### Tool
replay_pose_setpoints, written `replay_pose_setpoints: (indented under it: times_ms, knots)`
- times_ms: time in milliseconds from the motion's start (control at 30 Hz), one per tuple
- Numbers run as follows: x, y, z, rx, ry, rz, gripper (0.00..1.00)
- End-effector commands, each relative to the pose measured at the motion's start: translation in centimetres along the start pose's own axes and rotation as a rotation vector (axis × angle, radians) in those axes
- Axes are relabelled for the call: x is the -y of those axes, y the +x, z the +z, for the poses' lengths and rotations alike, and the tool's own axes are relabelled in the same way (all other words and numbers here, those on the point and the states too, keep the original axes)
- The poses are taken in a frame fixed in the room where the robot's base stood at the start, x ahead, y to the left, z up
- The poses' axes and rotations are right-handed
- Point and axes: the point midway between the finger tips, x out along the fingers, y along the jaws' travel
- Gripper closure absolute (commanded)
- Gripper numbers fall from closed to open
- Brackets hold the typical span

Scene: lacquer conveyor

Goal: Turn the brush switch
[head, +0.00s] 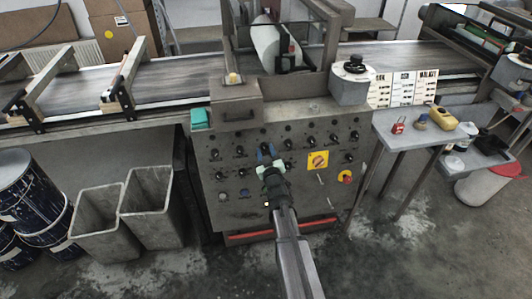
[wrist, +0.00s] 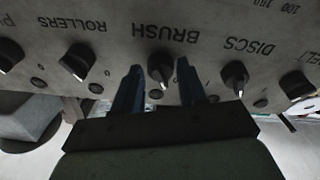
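The brush switch (wrist: 161,68) is a black knob with a pale pointer mark, under the upside-down label BRUSH on the grey panel in the wrist view. My gripper (wrist: 158,78) has its two dark blue fingers apart, one on each side of this knob. A gap shows between each finger and the knob, so I see no grip on it. In the head view my gripper (head: 266,152) is at the middle of the control panel (head: 215,153), and the arm hides the part of the panel behind it.
Other knobs flank the brush switch in the wrist view: the rollers knob (wrist: 78,62) and the discs knob (wrist: 235,77). In the head view a yellow-plated rotary switch (head: 318,160) and a red emergency knob (head: 346,177) sit right of my gripper. A conveyor (head: 180,78) runs behind.

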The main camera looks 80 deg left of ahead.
Motion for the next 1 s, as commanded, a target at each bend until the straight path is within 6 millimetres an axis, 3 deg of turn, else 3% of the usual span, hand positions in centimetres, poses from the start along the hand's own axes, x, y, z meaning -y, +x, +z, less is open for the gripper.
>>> replay_pose_setpoints:
  times_ms: [400, 667, 1000]
  knots:
    - [-0.03, -0.01, 0.01, 0.000, 0.000, 0.000, 0.98]
    - [-0.02, -0.01, 0.00, 0.001, 0.027, 0.005, 0.98]
    - [0.15, 0.00, -0.09, 0.012, 0.233, 0.038, 0.98]
